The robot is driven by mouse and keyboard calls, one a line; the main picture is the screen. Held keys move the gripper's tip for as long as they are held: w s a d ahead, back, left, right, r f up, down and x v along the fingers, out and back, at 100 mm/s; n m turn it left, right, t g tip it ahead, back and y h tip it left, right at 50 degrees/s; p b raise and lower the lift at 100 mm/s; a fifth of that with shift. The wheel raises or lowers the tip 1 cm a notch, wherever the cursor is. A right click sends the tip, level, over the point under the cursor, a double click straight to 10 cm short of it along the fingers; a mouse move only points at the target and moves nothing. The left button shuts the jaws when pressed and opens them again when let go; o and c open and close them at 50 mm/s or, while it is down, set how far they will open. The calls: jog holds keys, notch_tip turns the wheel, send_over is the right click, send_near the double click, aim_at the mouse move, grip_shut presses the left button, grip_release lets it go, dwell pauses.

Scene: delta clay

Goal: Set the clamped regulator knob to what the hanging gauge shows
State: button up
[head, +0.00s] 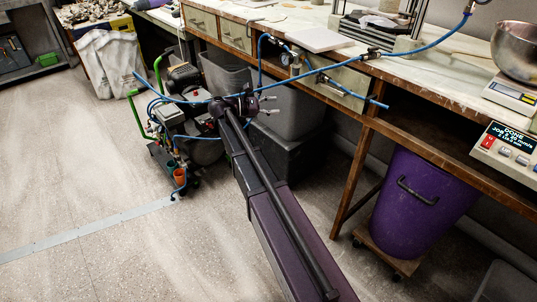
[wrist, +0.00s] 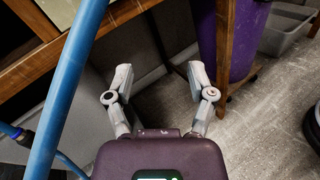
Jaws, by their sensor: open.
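My gripper (head: 272,105) is in the middle of the head view, at the end of my purple arm, in front of the bench. In the wrist view its two grey fingers (wrist: 160,73) stand wide apart with nothing between them. A small gauge (head: 297,60) hangs on the blue air line at the bench's front edge, up and right of my gripper. Its reading is too small to make out. Small fittings sit beside it, but I cannot tell which is the regulator knob. Neither the gauge nor a knob is recognizable in the wrist view.
A blue hose (head: 420,48) runs across the bench front; a blue hose (wrist: 70,85) crosses close by at left in the wrist view. A purple bin (head: 420,200) stands under the bench (head: 450,140). A compressor (head: 195,125) stands left of my gripper. The floor at left is clear.

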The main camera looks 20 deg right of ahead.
jog(key=s+a+f+m+t+y+p, duration=0.1)
jog(key=s+a+f+m+y+p, duration=0.2)
jog(key=s+y, duration=0.3)
jog(key=s+a+f+m+t+y+p, duration=0.1)
jog(key=s+a+f+m+y+p, duration=0.3)
jog(key=s, duration=0.7)
jog(key=shift+a+m+t+y+p, duration=0.3)
jog(key=shift+a+m+y+p, duration=0.15)
jog(key=shift+m+y+p, duration=0.6)
jog(key=shift+s+y, duration=0.1)
jog(key=shift+y, duration=0.15)
jog(key=s+a+m+y, duration=0.4)
jog(key=s+a, duration=0.2)
notch_tip(320, 180, up, 28)
jog(key=p, duration=2.9)
jog(key=shift+w+a+r+t+p, duration=0.2)
jog(key=shift+t+p, duration=0.1)
jog(key=shift+t, duration=0.1)
